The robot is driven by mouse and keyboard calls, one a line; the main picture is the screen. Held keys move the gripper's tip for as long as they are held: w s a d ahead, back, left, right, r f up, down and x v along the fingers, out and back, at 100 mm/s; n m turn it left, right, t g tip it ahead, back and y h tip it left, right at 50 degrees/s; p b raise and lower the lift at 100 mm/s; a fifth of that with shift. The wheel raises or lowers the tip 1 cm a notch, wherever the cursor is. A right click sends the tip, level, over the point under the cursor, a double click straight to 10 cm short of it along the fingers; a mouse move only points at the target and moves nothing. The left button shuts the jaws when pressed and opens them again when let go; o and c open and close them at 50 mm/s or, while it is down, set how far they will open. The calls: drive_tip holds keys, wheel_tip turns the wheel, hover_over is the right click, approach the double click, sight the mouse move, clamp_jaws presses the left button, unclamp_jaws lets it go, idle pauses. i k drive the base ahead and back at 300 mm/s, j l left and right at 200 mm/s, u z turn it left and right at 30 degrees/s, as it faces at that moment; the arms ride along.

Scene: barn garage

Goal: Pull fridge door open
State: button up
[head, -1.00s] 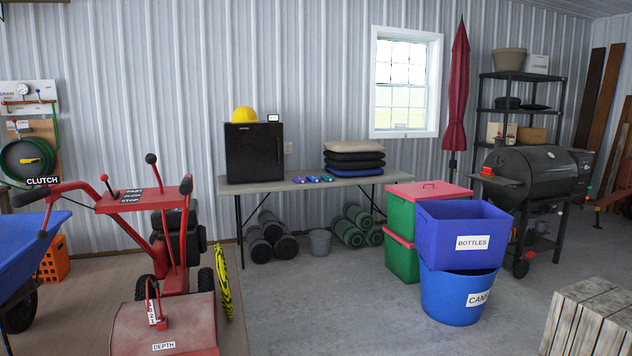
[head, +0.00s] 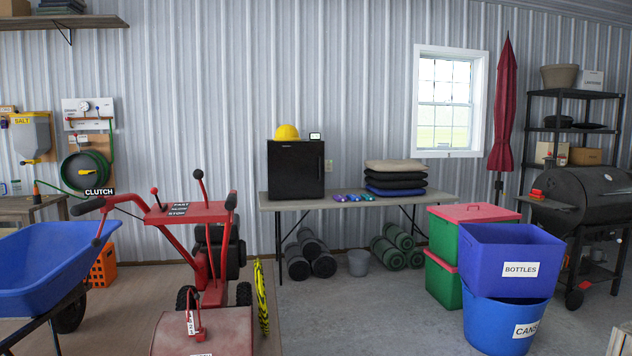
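The fridge is a small black box-shaped mini fridge (head: 296,170) on the left end of a long folding table (head: 302,204) against the far wall. Its door faces me and looks shut. My gripper is not in view.
A red tiller-like machine (head: 205,250) and a blue wheelbarrow (head: 45,265) stand at the left front. Blue bins (head: 510,245) and green bins with red lids (head: 440,278) stand at the right. Concrete floor (head: 360,318) between them is clear up to the rolls under the table.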

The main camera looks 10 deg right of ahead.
sight(295, 169)
drive_tip(key=i+l+z, duration=0.25)
drive_tip(key=i, duration=0.2)
drive_tip(key=i+z, duration=0.2)
drive_tip(key=i, duration=0.2)
drive_tip(key=i+l+z, duration=0.2)
drive_tip(key=i, duration=1)
drive_tip(key=i+j+z, duration=0.2)
drive_tip(key=i, duration=1.05)
drive_tip(key=i+u, duration=0.1)
drive_tip(key=i, duration=0.5)
drive_tip(key=i+l+u, duration=0.15)
drive_tip(key=i, duration=0.45)
drive_tip(key=i+u, duration=0.25)
drive_tip(key=i, duration=0.3)
drive_tip(key=i+u, duration=0.3)
drive_tip(key=i, duration=0.25)
drive_tip(key=i+j, duration=0.1)
drive_tip(key=i, duration=0.5)
drive_tip(key=i+j, duration=0.1)
drive_tip(key=i, duration=0.5)
drive_tip(key=j+u, duration=0.05)
